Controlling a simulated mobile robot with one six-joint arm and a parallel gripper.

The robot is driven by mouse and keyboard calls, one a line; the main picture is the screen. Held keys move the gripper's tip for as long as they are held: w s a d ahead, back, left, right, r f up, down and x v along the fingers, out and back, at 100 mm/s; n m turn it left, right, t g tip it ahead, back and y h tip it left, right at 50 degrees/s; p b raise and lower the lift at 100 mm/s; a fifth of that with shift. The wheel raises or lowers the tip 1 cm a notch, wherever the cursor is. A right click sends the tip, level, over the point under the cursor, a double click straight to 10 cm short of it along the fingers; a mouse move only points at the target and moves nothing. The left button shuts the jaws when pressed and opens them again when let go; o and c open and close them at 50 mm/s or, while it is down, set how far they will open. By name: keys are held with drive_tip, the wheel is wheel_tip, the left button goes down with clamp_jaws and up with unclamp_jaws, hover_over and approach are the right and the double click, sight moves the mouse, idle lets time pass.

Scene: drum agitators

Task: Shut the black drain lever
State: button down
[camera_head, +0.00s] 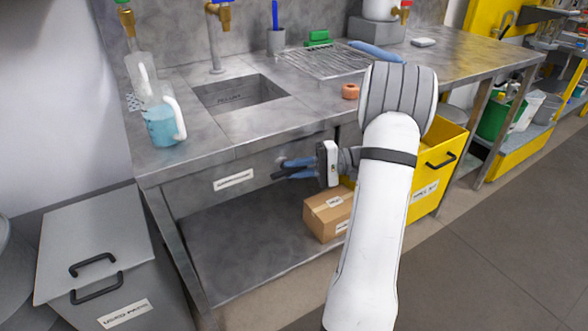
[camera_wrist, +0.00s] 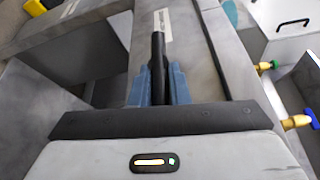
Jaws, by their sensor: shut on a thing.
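My gripper (camera_head: 289,168) is in front of the grey panel under the sink bench, with its blue fingers pointing left in the head view. In the wrist view, the black drain lever (camera_wrist: 158,48) is a dark bar between the two blue fingers, and my gripper (camera_wrist: 159,78) is shut on it. The lever sticks out past the fingertips. In the head view its dark end (camera_head: 276,177) shows just left of the fingers. The rest of the lever is hidden by my gripper, so I cannot tell where it joins its mount.
The bench top has a sink (camera_head: 238,94) above the panel. A labelled cardboard box (camera_head: 327,214) stands on the shelf below my gripper, beside a yellow bin (camera_head: 428,180). A grey lidded bin (camera_head: 95,245) stands at left. The shelf's left part is clear.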

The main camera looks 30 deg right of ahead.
drive_tip(key=c, duration=1.4)
unclamp_jaws()
drive_tip(key=p+v, duration=0.1)
drive_tip(key=v, duration=0.6)
drive_tip(key=shift+s+d, duration=0.15)
drive_tip(key=shift+d, duration=0.2)
